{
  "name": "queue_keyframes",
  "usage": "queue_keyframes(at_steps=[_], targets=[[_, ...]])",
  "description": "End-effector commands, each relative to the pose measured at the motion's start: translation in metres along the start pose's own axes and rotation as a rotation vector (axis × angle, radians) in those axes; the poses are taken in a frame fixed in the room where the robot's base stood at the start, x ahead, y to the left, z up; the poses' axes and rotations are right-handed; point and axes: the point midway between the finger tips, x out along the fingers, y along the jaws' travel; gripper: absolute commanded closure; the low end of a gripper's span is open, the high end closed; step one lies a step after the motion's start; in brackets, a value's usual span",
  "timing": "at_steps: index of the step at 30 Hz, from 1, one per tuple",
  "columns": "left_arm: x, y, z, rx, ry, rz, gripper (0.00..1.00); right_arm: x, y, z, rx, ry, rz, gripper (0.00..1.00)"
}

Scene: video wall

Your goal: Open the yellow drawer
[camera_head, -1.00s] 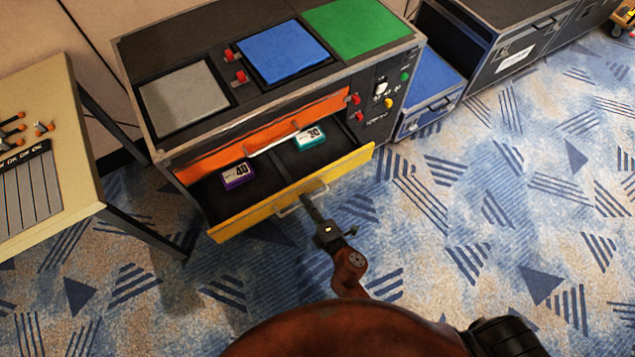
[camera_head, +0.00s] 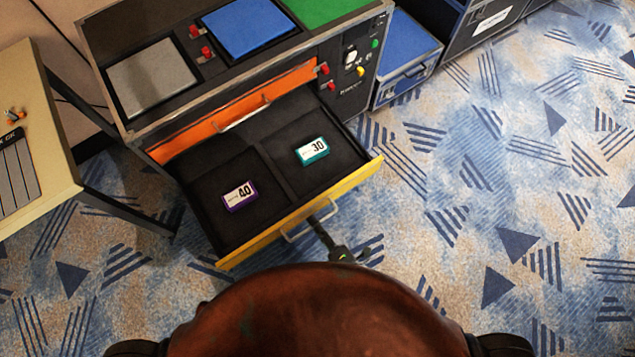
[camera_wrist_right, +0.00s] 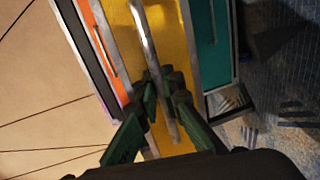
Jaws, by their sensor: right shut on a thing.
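The yellow drawer (camera_head: 352,182) stands pulled well out of the black cabinet, below the orange drawer (camera_head: 210,116). Inside it lie a purple box marked 40 (camera_head: 239,196) and a teal box marked 30 (camera_head: 312,151), one on each side of a divider. My right gripper (camera_wrist_right: 163,100) is shut on the drawer's metal handle (camera_wrist_right: 148,45), with the yellow front right behind it. In the head view the handle (camera_head: 309,222) shows, but my own body hides most of the right arm. My left gripper is not in view.
The cabinet top carries grey (camera_head: 153,77), blue (camera_head: 247,26) and green (camera_head: 312,8) panels. A beige table (camera_head: 50,150) stands at the left. A blue case (camera_head: 407,60) stands to the right of the cabinet. The carpet on the right is clear.

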Motion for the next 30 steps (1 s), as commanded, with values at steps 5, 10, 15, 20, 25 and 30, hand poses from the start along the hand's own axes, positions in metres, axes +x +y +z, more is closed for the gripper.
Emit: queue_keyframes(at_steps=[5,10,15,20,25,30], targets=[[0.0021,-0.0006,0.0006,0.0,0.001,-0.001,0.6,-0.0025,-0.0001,-0.0039,-0.001,0.01,0.002,1.0],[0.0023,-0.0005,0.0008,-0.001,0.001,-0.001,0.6,-0.0027,-0.0003,-0.0038,-0.001,0.01,0.002,1.0],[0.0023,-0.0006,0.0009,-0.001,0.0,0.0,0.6,-0.0027,-0.0004,-0.0035,-0.001,0.009,0.002,0.89],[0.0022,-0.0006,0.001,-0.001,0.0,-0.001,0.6,-0.0028,-0.0005,-0.0027,-0.001,0.007,0.001,0.78],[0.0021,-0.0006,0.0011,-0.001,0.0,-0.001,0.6,-0.0029,-0.0005,-0.0022,-0.001,0.006,0.001,0.75],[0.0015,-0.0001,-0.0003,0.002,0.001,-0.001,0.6,-0.0043,-0.0008,-0.002,0.0,0.006,0.0,0.75]])
